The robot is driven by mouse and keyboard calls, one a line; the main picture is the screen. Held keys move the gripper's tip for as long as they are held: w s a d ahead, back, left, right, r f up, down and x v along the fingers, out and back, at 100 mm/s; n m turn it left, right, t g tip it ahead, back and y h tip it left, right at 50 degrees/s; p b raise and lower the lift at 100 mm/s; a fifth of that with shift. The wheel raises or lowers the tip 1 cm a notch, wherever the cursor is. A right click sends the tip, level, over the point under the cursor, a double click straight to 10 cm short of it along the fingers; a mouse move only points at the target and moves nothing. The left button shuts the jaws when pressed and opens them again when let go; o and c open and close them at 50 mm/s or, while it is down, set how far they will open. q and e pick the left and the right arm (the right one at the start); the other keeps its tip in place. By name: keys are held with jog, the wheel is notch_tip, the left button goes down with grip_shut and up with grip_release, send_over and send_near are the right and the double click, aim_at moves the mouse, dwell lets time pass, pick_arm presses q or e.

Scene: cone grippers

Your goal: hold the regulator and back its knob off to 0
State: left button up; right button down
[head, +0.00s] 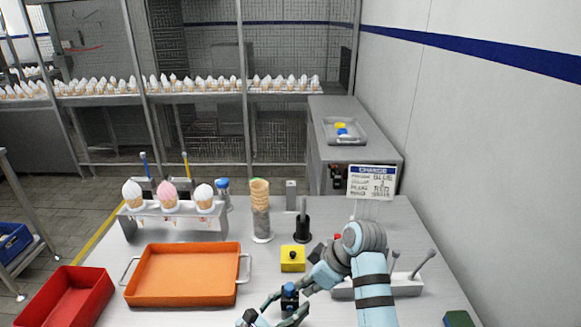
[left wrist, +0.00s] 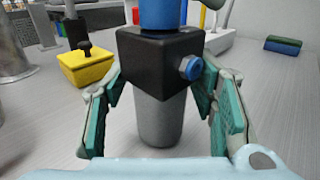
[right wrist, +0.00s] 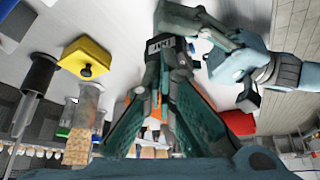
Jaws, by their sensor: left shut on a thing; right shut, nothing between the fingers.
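The regulator (head: 289,302) stands near the front of the table. In the left wrist view it is a black block (left wrist: 150,65) with a blue knob (left wrist: 172,14) on top, a blue side fitting and a grey cylinder below. My left gripper (head: 284,308) has a finger on each side of it and is shut on it. My right gripper (head: 303,287) is shut and empty close to the knob; the head view does not show clearly whether they touch. In the right wrist view its fingers (right wrist: 163,72) meet near a dark part with pale marks. The knob's setting is not readable.
A yellow block (head: 292,262) with a black button is just behind the regulator. An orange tray (head: 240,292) and a red bin (head: 99,275) are left. A cone rack (head: 212,217), a cone stack (head: 260,195) and a sign (head: 371,183) stand behind. A green-blue block (head: 459,319) is right.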

jog(key=shift+a, duration=0.4)
dwell(0.6)
jog(key=shift+s, duration=0.2)
jog(key=shift+s+a, duration=0.4)
jog(key=shift+s, duration=0.2)
jog(key=shift+a, duration=0.1)
dwell(0.3)
